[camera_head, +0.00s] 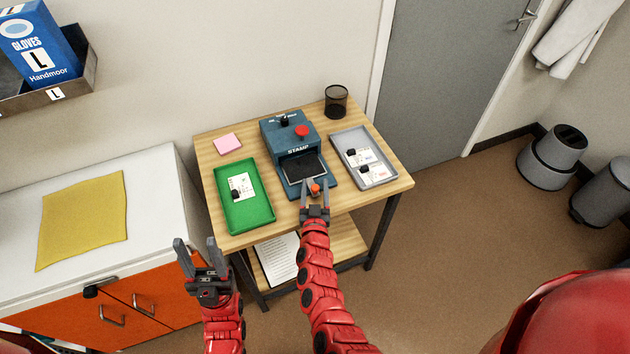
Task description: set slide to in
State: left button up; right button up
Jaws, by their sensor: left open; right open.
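The blue stamp machine (273,134) stands on the wooden table. It has a red button (302,131) on top, a black knob (283,121) at the back and a dark slide plate (303,168) at its front opening. A small orange knob (315,188) sits at the front of the slide. My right gripper (316,189) is open, its fingers on either side of the orange knob; I cannot tell whether they touch it. My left gripper (195,250) is open and empty, in front of the table's left side.
A green tray (262,213) with a card is left of the machine, and a grey tray (386,178) with cards is right. A pink note pad (228,143) and a black mesh cup (336,101) stand at the back. A white cabinet (150,190) adjoins on the left.

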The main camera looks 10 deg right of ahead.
jog(key=s+a+b, duration=0.1)
jog(key=s+b, duration=0.2)
jog(key=s, duration=1.1)
jog(key=shift+a, duration=0.25)
jog(key=shift+r, duration=0.1)
